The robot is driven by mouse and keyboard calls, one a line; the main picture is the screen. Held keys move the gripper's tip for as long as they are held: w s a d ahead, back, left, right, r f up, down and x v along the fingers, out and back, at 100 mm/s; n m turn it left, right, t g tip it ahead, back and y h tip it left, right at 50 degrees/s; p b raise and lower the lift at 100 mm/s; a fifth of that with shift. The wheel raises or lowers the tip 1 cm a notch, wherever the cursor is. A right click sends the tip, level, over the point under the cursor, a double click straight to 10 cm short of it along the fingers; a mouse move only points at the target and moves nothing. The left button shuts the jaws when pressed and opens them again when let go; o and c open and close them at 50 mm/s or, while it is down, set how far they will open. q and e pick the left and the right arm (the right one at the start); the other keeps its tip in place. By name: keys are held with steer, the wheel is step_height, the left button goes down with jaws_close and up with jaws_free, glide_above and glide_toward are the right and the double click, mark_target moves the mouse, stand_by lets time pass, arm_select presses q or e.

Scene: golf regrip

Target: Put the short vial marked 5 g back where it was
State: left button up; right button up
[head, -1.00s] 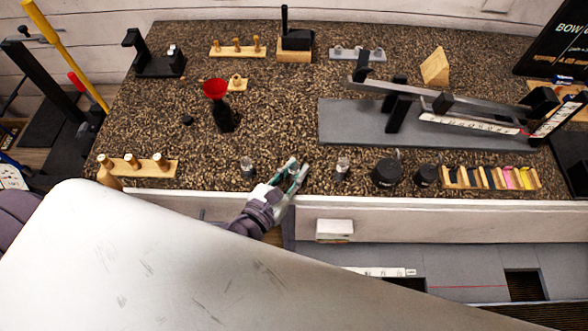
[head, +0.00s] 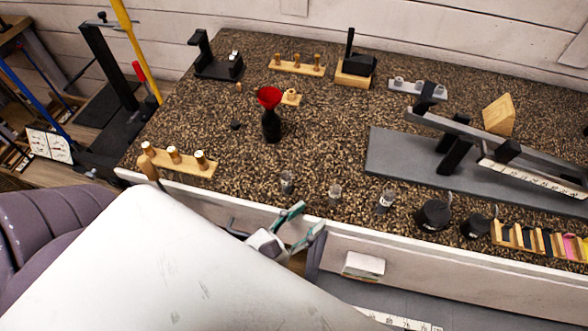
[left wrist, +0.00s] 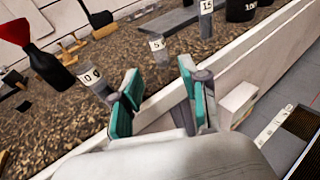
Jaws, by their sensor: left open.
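The short vial marked 5 (left wrist: 160,57) stands upright on the speckled counter in the left wrist view, its label facing me. In the head view it is the middle clear vial (head: 335,195) of three near the counter's front edge. My left gripper (head: 308,217) is open and empty, just in front of that edge, apart from the vial. In the left wrist view its green-padded fingers (left wrist: 160,98) are spread, with the vial beyond them. My right gripper is not in view.
A vial (head: 287,182) with a label that seems to read 10 stands to the left, a vial marked 15 (head: 385,202) to the right. Black containers (head: 433,215) stand farther right. A black bottle with a red funnel (head: 271,122) is behind. The counter's white front edge (head: 225,205) is close.

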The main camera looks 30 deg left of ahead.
arm_select(q)
steer(key=shift+b+v, duration=0.85)
steer(key=shift+v, duration=0.7)
